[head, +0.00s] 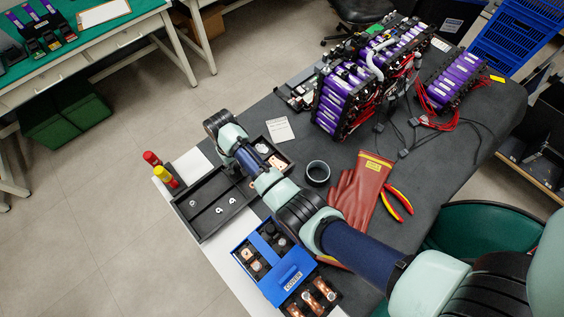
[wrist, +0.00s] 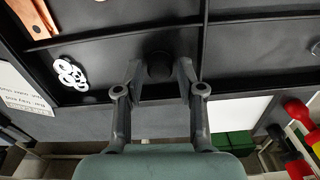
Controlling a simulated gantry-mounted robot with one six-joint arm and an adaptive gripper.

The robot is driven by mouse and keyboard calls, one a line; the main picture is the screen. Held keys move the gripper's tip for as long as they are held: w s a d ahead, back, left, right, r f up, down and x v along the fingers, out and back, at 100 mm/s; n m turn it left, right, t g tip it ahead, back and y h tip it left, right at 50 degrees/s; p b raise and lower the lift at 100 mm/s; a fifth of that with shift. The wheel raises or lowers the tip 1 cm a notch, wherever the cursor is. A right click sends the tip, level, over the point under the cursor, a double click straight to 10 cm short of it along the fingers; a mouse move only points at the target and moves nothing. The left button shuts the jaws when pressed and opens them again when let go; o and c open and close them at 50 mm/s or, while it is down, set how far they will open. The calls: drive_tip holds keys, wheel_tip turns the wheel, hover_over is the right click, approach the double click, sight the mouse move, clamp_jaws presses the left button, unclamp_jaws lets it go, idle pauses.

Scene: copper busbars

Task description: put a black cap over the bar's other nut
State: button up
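In the wrist view a small round black cap (wrist: 159,65) is in a compartment of the black tray (wrist: 250,50), dark against dark. My gripper (wrist: 160,78) is over the tray with one finger on each side of the cap. The fingers look apart, with narrow gaps beside the cap; contact is hard to judge. In the head view my arm hides the gripper and cap. Copper bars with nuts (head: 319,287) sit in a dark holder beside the blue box (head: 258,262). Which bar and nut the task means is not clear.
The divided tray (head: 190,222) holds several white pieces, which also show in the wrist view (wrist: 70,73). A copper bar (wrist: 92,19) lies in another compartment. Red gloves (head: 362,190), pliers (head: 399,203), a black ring (head: 317,173) and purple battery modules (head: 342,103) occupy the table.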

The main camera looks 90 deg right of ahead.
drive_tip(key=shift+c, duration=0.3)
drive_tip(key=c, duration=0.6)
drive_tip(key=shift+o, duration=0.2)
wheel_tip(320, 180, up, 5)
drive_tip(key=p, duration=0.5)
drive_tip(key=shift+r+p, duration=0.2)
drive_tip(key=shift+p, duration=0.2)
drive_tip(key=shift+f, duration=0.1)
